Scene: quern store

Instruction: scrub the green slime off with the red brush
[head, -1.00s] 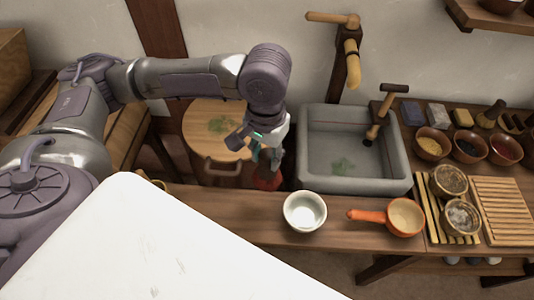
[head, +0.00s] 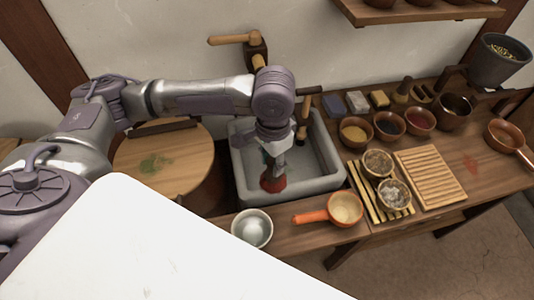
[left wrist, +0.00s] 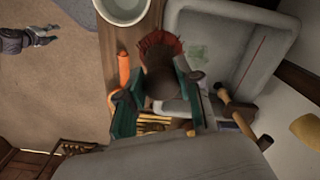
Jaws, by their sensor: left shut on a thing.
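The red brush (head: 273,184) has red bristles and, in the left wrist view, a brown body (left wrist: 162,72). My left gripper (head: 275,155) is shut on it and holds it, bristles down, over the grey stone sink (head: 312,188). In the left wrist view my gripper's green fingers (left wrist: 160,105) are on either side of the brush. Green slime (left wrist: 198,53) lies on the sink's floor, beside the bristles in that view. In the head view the arm and brush hide it. I cannot tell whether the bristles touch the sink. Another green patch (head: 155,163) is on the round wooden top (head: 190,150).
A wooden tap (head: 240,40) is on the wall behind the sink. A white bowl (head: 252,228) and an orange-handled pan (head: 345,208) stand on the front ledge. Several small bowls and a slatted board (head: 430,177) fill the counter to the right.

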